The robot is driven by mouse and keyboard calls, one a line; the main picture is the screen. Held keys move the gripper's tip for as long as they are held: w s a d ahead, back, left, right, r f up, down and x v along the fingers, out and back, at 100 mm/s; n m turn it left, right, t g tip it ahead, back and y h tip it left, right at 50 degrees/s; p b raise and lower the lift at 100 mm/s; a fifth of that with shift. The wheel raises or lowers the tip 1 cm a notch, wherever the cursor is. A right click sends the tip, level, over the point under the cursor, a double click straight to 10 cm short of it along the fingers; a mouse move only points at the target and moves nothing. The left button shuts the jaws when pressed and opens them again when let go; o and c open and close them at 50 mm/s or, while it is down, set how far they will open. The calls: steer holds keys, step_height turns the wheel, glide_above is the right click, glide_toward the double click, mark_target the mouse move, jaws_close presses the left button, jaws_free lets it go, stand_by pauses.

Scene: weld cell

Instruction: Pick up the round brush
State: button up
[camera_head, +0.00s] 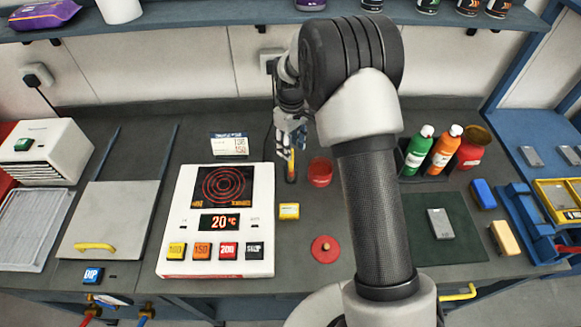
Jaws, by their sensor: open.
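A slim upright yellow piece (291,167) with a dark lower end stands on the grey bench, between the hotplate unit and a red cup. It looks like the handle of the round brush, but its bristles cannot be made out. My gripper (290,148) points down directly above it, with the fingertips around or just behind its upper end; I cannot tell which. The gripper is open, and no firm hold shows. My arm hides part of the bench to the right.
The white hotplate unit (181,225) reads 20 °C. A red cup (320,172) stands close on the right of the yellow piece. A yellow block (289,211) and a red lid (324,249) lie nearer. Bottles (415,152) stand right of my arm.

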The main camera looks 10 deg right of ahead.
mark_target(291, 170)
steer(key=shift+w+f+b, duration=0.1)
steer(key=shift+f+b, duration=0.4)
steer(key=shift+f, duration=3.1)
steer(key=shift+r, duration=0.1)
steer(key=shift+c, duration=0.2)
jaws_close()
